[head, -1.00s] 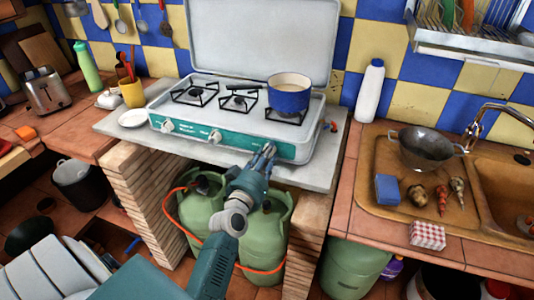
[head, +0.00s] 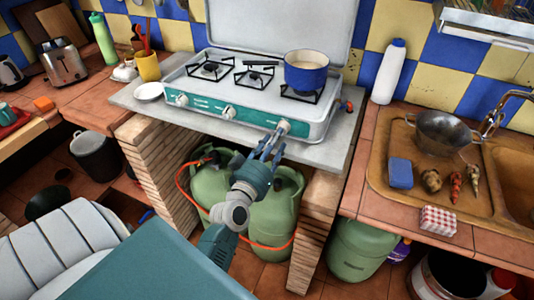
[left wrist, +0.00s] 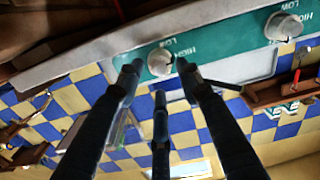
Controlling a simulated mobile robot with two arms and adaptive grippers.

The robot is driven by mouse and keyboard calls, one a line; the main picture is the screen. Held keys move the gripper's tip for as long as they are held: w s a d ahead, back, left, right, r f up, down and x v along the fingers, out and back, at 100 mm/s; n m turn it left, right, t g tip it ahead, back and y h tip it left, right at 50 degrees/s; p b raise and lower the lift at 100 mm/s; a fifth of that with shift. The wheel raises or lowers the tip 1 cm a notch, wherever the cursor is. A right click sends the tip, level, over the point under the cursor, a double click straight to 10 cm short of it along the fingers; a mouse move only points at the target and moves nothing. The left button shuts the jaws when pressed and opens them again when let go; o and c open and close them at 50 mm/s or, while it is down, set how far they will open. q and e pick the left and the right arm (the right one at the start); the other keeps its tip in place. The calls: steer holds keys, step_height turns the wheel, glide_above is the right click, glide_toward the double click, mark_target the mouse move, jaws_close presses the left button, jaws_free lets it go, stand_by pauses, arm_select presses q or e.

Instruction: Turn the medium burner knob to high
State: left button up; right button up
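The white stove (head: 262,88) has a teal front panel with three pale knobs: a left knob (head: 181,99), a middle knob (head: 229,112) and a right knob (head: 284,127). My left gripper (head: 277,140) is at the right knob, its fingers spread and pointing up at it. In the left wrist view, upside down, the right knob (left wrist: 160,61) shows between the open fingertips, with HIGH and LOW printed beside it. I cannot tell whether the fingers touch it. The middle knob (left wrist: 280,26) is off to the right there. My right gripper is not in view.
A blue pot (head: 306,76) stands on the right burner, above the knob. Green gas bottles (head: 213,186) with an orange hose stand under the counter (head: 343,148). A white bottle (head: 388,72) and the sink (head: 384,205) are to the right.

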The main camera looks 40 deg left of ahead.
arm_select(q)
steer(key=v, duration=0.7)
stand_by(0.3)
steer(key=s+d+f+m+g+h, duration=0.15)
steer(key=d+f, duration=0.25)
steer(key=f, duration=0.8)
steer(key=d+f+m+g+h, duration=0.1)
steer(key=d+f+g+h, duration=0.15)
steer(key=f, duration=0.85)
steer(key=s+d+f+m+g, duration=0.1)
steer(key=s+d+f+g, duration=0.15)
steer(key=s+f, duration=0.4)
steer(key=s+d+f+m+g, duration=0.1)
steer(key=s+d+f+g, duration=0.15)
steer(key=f, duration=0.75)
steer(key=s+f+m+g, duration=0.1)
steer(key=s+f+g, duration=0.1)
steer(key=s+f, duration=0.4)
steer(key=s+f+m+g, duration=0.1)
steer(key=s+f+g, duration=0.2)
steer(key=s, duration=1.1)
steer(key=s+f+m+g, duration=0.1)
steer(key=s+f+g, duration=0.1)
steer(key=s+f, duration=0.7)
steer(key=shift+s, duration=0.95)
